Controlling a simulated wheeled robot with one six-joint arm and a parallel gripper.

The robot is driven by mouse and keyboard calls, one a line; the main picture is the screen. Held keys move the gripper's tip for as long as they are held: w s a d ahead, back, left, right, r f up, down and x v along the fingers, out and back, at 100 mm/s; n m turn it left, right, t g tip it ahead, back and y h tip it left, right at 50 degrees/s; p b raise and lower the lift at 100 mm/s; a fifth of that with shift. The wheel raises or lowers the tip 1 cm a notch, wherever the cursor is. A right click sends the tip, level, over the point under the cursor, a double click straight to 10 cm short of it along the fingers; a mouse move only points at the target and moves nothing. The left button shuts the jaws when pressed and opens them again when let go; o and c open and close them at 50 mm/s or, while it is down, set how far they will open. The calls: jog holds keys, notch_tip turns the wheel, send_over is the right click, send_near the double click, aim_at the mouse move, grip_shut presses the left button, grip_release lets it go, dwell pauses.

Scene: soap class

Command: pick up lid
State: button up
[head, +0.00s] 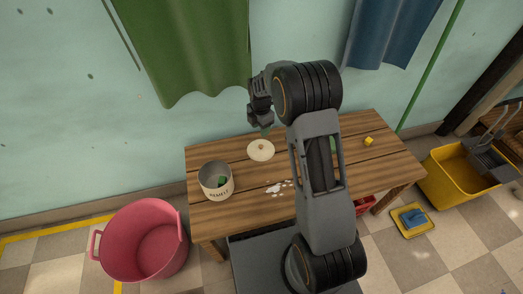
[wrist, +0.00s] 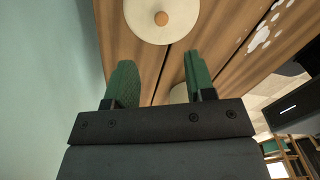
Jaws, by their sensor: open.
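The lid (head: 261,150) is a round cream disc with a small tan knob. It lies flat on the wooden table (head: 230,147). In the wrist view the lid (wrist: 162,22) shows at the top, partly cut off by the frame edge, with its knob facing up. My gripper (wrist: 157,80) is open, its two green fingers apart with nothing between them. The fingers point toward the lid and are apart from it in the picture. In the head view my gripper (head: 265,131) is just behind the lid, above the table; its fingers are small there.
A lettered pot (head: 216,190) with something green inside stands open at the table's left. White spills (head: 274,188) lie front of the lid. A yellow block (head: 368,141) is at the right. A pink tub (head: 140,240) and a yellow bucket (head: 455,185) stand on the floor.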

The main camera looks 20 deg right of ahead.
aim_at(261, 146)
notch_tip(261, 146, down, 11)
jog(key=b, duration=0.3)
jog(key=shift+s+r, duration=0.1)
jog(key=shift+r, duration=0.05)
jog(key=shift+c, duration=0.4)
grip_shut()
